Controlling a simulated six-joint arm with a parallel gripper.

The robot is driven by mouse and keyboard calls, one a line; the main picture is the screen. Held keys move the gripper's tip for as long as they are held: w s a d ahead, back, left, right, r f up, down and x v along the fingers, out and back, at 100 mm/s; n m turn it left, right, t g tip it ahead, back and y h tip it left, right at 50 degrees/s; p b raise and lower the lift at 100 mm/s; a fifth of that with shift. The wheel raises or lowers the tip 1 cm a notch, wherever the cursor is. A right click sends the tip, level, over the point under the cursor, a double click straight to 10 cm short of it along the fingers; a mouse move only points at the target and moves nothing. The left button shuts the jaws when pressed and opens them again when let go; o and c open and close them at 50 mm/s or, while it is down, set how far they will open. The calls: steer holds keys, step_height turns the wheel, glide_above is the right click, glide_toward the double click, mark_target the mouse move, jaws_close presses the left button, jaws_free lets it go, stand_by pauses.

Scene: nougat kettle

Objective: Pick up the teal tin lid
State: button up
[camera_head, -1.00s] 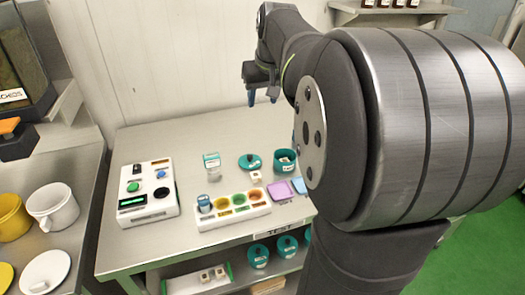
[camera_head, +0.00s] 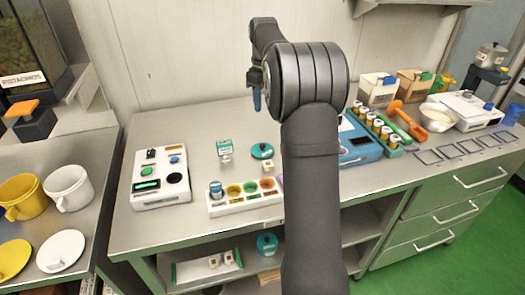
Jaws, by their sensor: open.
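The teal tin lid (camera_head: 262,151) lies on the steel table, round and flat with a small dark knob on top. My gripper (camera_head: 257,100) is beyond it and higher in the picture, near the back wall, with its fingers pointing down. It is open and holds nothing, clear of the lid. The lid's right edge is close to my arm in the picture. The teal tin seen earlier beside the lid is hidden behind my arm.
A small jar (camera_head: 224,148) stands left of the lid, and a small white block (camera_head: 268,167) sits just in front. A white rack of coloured cups (camera_head: 243,205) and a button box (camera_head: 161,194) are nearer. A blue device (camera_head: 358,147) stands right of my arm.

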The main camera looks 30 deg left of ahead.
glide_above(262, 145)
steer(key=f, duration=1.1)
steer(key=shift+w+d+f, duration=0.15)
steer(key=shift+d+f, duration=0.05)
steer(key=shift+f, duration=0.05)
steer(key=shift+a+f, duration=0.2)
steer(key=shift+f, duration=2.5)
jaws_close()
steer(key=shift+r, duration=0.1)
